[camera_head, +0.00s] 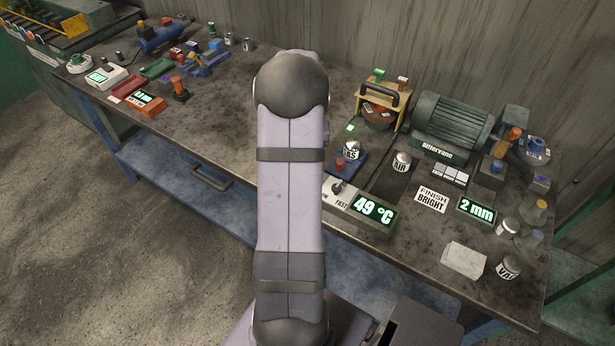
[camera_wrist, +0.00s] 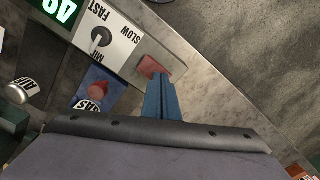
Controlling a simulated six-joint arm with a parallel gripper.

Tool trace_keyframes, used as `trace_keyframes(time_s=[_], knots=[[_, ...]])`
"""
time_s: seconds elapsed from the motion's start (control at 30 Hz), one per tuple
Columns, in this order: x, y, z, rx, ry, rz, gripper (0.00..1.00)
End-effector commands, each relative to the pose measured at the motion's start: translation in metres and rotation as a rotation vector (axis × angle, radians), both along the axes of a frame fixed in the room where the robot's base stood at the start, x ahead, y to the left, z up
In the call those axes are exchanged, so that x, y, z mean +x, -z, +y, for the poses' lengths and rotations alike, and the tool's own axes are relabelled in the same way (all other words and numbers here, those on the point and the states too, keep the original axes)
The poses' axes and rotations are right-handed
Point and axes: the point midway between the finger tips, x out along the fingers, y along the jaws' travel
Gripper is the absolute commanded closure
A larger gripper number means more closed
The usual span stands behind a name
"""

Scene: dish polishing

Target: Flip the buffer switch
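A red switch-like piece (camera_wrist: 152,66) sits at the box's end in the wrist view. I cannot tell which part is the buffer switch. My gripper (camera_wrist: 157,80) shows its blue fingers pressed together, with nothing seen between them. Their tips appear right by the red piece; contact is unclear. In the head view the box (camera_head: 341,197) shows partly beside a green 49 °C display (camera_head: 373,209), and my arm hides the red piece and the gripper.
A blue-based GAS valve (camera_head: 351,150) and an AIR knob (camera_head: 401,162) stand near the box. A green motor (camera_head: 452,126) and a wooden-framed unit (camera_head: 380,103) stand behind. Small devices fill the bench's far left.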

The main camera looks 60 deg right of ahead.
Motion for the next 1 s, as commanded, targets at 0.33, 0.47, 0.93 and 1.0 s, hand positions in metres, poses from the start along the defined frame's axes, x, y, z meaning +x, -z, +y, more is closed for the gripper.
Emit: trace_keyframes(time_s=[0.33, 0.47, 0.93, 1.0], knots=[[-0.001, 0.006, 0.001, 0.002, 0.000, 0.002, 1.00], [-0.001, 0.005, 0.001, 0.003, 0.000, 0.003, 1.00], [0.000, -0.026, 0.000, 0.001, 0.000, 0.001, 1.00], [0.000, -0.031, 0.000, 0.001, 0.000, 0.001, 1.00]])
